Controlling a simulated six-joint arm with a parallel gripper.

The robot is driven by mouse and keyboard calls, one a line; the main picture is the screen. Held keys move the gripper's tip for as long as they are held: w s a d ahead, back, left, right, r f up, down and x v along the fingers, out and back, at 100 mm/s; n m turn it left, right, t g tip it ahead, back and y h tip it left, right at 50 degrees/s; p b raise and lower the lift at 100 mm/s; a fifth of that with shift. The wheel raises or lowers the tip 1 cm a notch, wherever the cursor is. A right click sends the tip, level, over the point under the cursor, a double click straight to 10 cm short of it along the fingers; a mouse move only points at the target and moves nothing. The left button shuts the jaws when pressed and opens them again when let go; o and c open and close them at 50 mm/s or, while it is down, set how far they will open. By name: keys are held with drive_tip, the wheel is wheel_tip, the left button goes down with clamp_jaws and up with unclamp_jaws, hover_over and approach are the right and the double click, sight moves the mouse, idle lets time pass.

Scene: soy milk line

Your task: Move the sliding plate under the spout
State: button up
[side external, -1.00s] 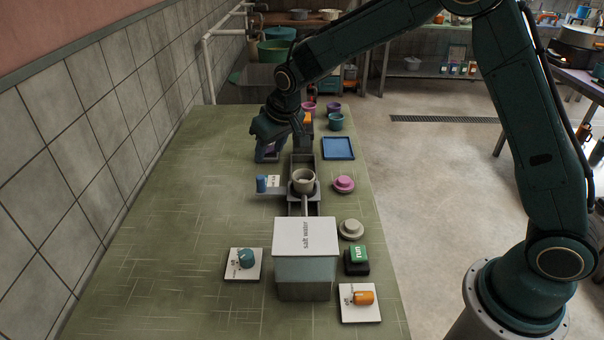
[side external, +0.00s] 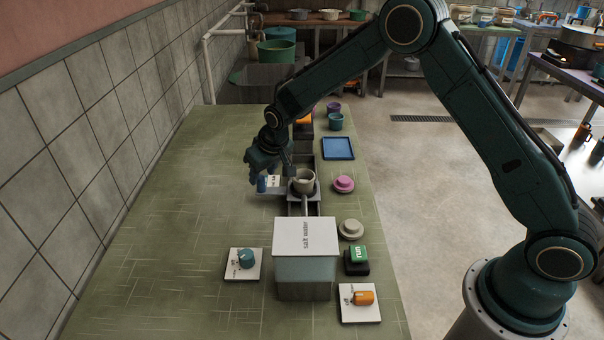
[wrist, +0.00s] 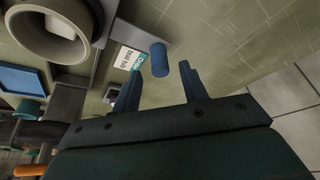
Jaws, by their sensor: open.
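The sliding plate (side external: 316,195) is a grey plate on a dark rail, with a grey-beige cup (side external: 304,186) on it. An arm of the plate reaches left to an upright blue peg (side external: 261,185). The spout (side external: 305,206) reaches from the salt water box (side external: 305,262) toward the cup. My gripper (side external: 263,174) is open, just above and behind the blue peg. In the wrist view, the blue peg (wrist: 159,60) stands just beyond the gap between my open fingers (wrist: 160,76). I cannot tell whether they touch it. The cup (wrist: 58,28) shows at the upper left.
A label card (side external: 273,181) is beside the peg. A pink button (side external: 344,184), grey button (side external: 351,229) and green run button (side external: 358,254) lie right of the rail. A blue tray (side external: 338,148) is farther back. The table's left side is clear.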

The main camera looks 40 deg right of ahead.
sight(261, 178)
drive_tip(key=shift+x, duration=2.05)
clamp_jaws()
